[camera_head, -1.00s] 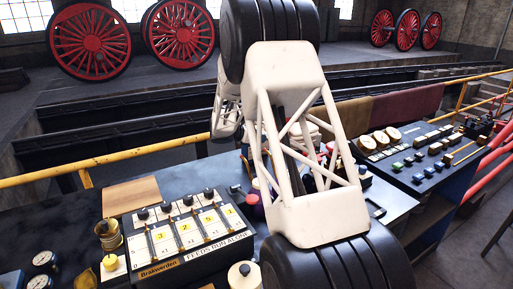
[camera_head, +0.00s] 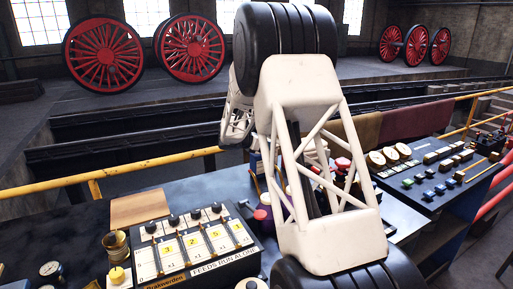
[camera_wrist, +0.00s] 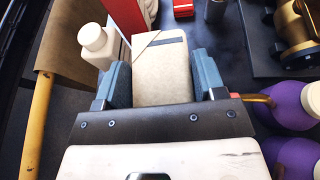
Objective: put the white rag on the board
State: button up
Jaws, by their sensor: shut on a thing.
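In the wrist view my gripper (camera_wrist: 160,82) is shut on an off-white, block-shaped folded piece with a dark stripe, which I take to be the white rag (camera_wrist: 161,72). A blue-grey finger presses on each side of it. In the head view, my arm hides the fingers and the rag. The board (camera_head: 140,208), a flat light-brown wooden rectangle, lies on the dark bench behind and left of the numbered lever panel. Its top looks bare. My gripper is to the right of the board, and the board is not clearly seen in the wrist view.
The lever panel (camera_head: 195,245) stands just in front of the board, with a brass cup (camera_head: 116,243) at its left. In the wrist view a cream bottle (camera_wrist: 97,45) stands close to the left finger and purple bottles (camera_wrist: 295,105) are at right. A yellow rail (camera_head: 130,165) runs behind the bench.

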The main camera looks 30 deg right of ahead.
jog(key=w+a+f+n+t, duration=0.1)
jog(key=w+a, duration=0.2)
jog(key=a, duration=0.4)
jog(key=w+a+f, duration=0.1)
jog(key=w+a, duration=0.1)
jog(key=a, duration=0.5)
jog(key=n+t, duration=0.3)
send_over(137, 207)
notch_tip(137, 207, down, 4)
jog(key=shift+s+r+y, duration=0.1)
jog(key=shift+y, duration=0.3)
jog(key=shift+f, duration=0.2)
jog(key=shift+m, duration=0.3)
jog(key=shift+f, duration=3)
jog(key=shift+f, duration=1.85)
